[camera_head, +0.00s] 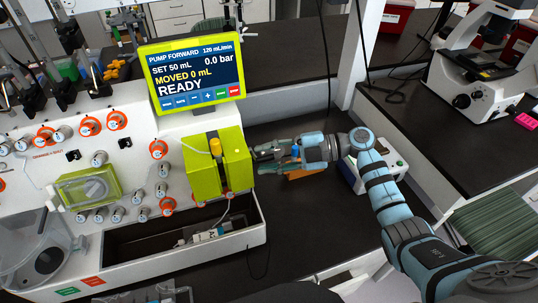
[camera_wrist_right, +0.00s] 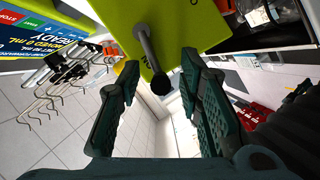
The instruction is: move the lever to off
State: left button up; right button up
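The lever (camera_wrist_right: 152,58) is a grey rod with a black knob, mounted on the yellow-green pump box (camera_wrist_right: 170,20). In the right wrist view it slants down and slightly right from the box face, and its knob shows between my fingers. In the head view the lever cannot be made out; the pump box (camera_head: 204,173) stands at the processor's right end. My right gripper (camera_head: 260,158) is close to the right side of that box. Its fingers are spread apart in the wrist view (camera_wrist_right: 161,72), with no visible contact with the lever. My left gripper is out of view.
A pump screen (camera_head: 195,72) reading READY stands above the box. The white processor panel (camera_head: 40,165) with knobs fills the left. A white device (camera_head: 375,172) sits behind my right wrist. A microscope (camera_head: 475,50) stands far right. Black bench (camera_head: 320,225) is clear in front.

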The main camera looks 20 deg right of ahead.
grip_shut()
jog(key=shift+f, duration=0.1)
jog(key=shift+f+n+b, duration=0.4)
jog(key=shift+n+b, duration=0.1)
jog(key=shift+b, duration=0.55)
jog(key=shift+w+f+n+t+y+b, duration=0.3)
jog(key=shift+f+n+y+b, duration=0.45)
jog(key=shift+n+b, duration=2.25)
jog(key=shift+w+f+n+t+y+b, duration=0.3)
jog(key=shift+f+n+y+b, duration=0.6)
jog(key=shift+b, duration=4)
jog(key=shift+w+f+n+t+y+b, duration=0.2)
jog(key=shift+w+f+n+y+b, duration=0.35)
jog(key=shift+n+b, duration=2.5)
jog(key=shift+s+f+m+b, duration=0.1)
jog(key=shift+s+m+b, duration=0.05)
jog(key=shift+m+b, duration=0.75)
